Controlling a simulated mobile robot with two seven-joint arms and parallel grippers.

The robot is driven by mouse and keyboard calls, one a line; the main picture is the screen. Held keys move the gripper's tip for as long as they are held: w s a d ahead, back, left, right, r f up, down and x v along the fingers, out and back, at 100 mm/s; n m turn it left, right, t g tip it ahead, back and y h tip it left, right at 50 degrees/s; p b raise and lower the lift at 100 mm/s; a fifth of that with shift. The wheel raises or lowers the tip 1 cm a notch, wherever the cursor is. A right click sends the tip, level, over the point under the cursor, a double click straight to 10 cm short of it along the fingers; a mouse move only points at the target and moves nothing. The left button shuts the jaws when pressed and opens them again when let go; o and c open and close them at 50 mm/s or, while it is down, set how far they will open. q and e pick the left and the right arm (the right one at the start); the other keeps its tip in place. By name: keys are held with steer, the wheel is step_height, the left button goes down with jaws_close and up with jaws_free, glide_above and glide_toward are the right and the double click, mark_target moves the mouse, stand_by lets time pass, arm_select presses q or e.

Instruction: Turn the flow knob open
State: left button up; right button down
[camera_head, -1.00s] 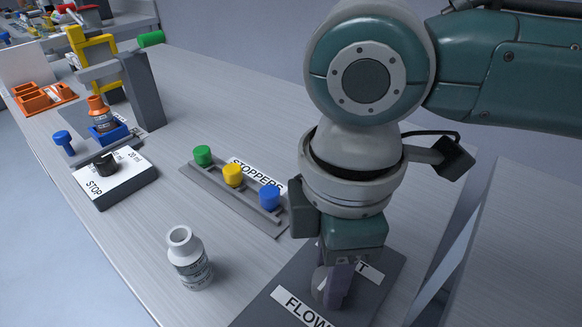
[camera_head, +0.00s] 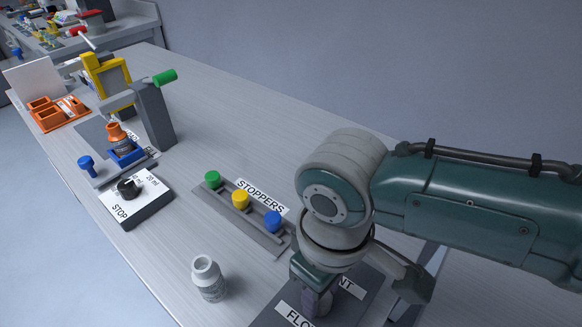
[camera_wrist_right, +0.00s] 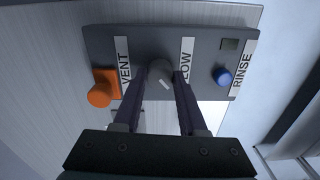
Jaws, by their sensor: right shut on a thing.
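The flow knob (camera_wrist_right: 159,72) is a grey round knob with a white mark on a dark panel (camera_wrist_right: 210,90); it shows in the right wrist view between the VENT and FLOW labels. My right gripper (camera_wrist_right: 163,82) is shut on the knob, with one finger on each side. In the head view the same gripper (camera_head: 317,301) points down onto the panel at the bottom, and it hides most of the knob. My left gripper is not in view.
An orange knob (camera_wrist_right: 101,92) and a blue RINSE knob (camera_wrist_right: 222,77) flank the flow knob. In the head view, a white bottle (camera_head: 208,280) stands left of the panel, and a stopper rack (camera_head: 247,222) lies behind it. A STOP box (camera_head: 138,200) is further left.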

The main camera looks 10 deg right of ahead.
steer(key=m+p, duration=0.2)
steer(key=m, duration=0.1)
steer(key=shift+a+r+m, duration=0.1)
steer(key=shift+r+m, duration=0.05)
steer(key=shift+m, duration=0.15)
steer(key=m+p, duration=0.1)
steer(key=m, duration=0.3)
steer(key=shift+m, duration=0.3)
steer(key=shift+c, duration=2.3)
jaws_free()
step_height(320, 180, up, 10)
steer(key=p, duration=0.5)
